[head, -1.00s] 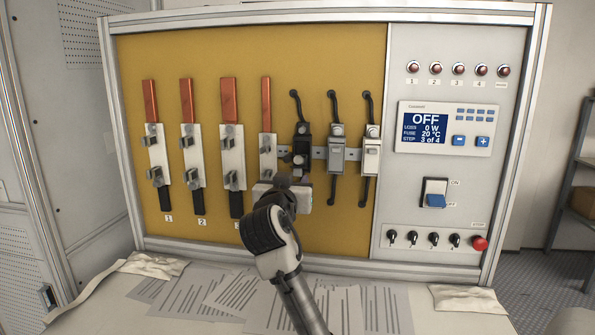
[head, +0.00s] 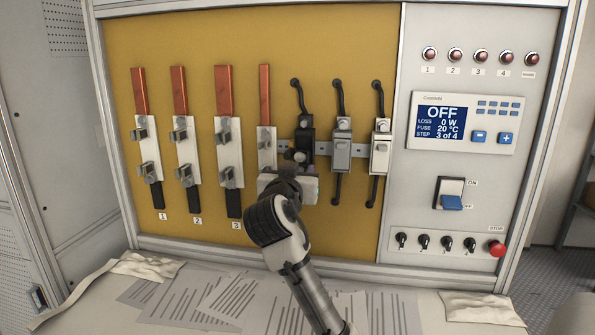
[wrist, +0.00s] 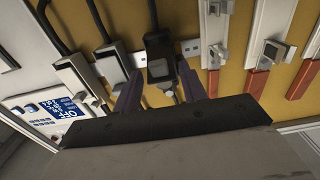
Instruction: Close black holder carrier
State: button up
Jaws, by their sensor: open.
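The black fuse holder (head: 303,133) is mounted on the yellow panel, left of a grey holder and a white holder. My gripper (head: 299,160) is in front of its lower part and hides it in the head view. In the wrist view my gripper (wrist: 162,88) is open, with one finger on each side of the black holder (wrist: 160,52). The black holder's carrier lies between the fingers. I cannot tell whether the fingers touch it or how far the carrier is tilted.
The grey holder (head: 341,150) and white holder (head: 380,152) stand close on the right. Fuse bases with copper bars, such as the nearest one (head: 266,135), are on the left. The control panel (head: 468,122) reads OFF, step 3 of 4. Papers (head: 170,298) lie on the table below.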

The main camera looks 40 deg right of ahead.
aim_at(299, 157)
jog(key=shift+c, duration=0.4)
grip_shut()
jog(key=r+y+p, duration=0.1)
jog(key=p, duration=0.2)
jog(key=r+g+y+p, duration=0.1)
jog(key=p, duration=0.2)
jog(key=r+g+y+p, duration=0.1)
jog(key=p, duration=0.2)
jog(key=shift+w+d+r, duration=0.25)
jog(key=shift+w+d, duration=0.05)
jog(key=shift+w+d+g+p, duration=0.15)
jog(key=shift+g+p, duration=0.25)
jog(key=shift+p, duration=0.4)
jog(key=shift+y, duration=0.3)
jog(key=shift+f, duration=0.15)
jog(key=shift+o, duration=0.4)
grip_release()
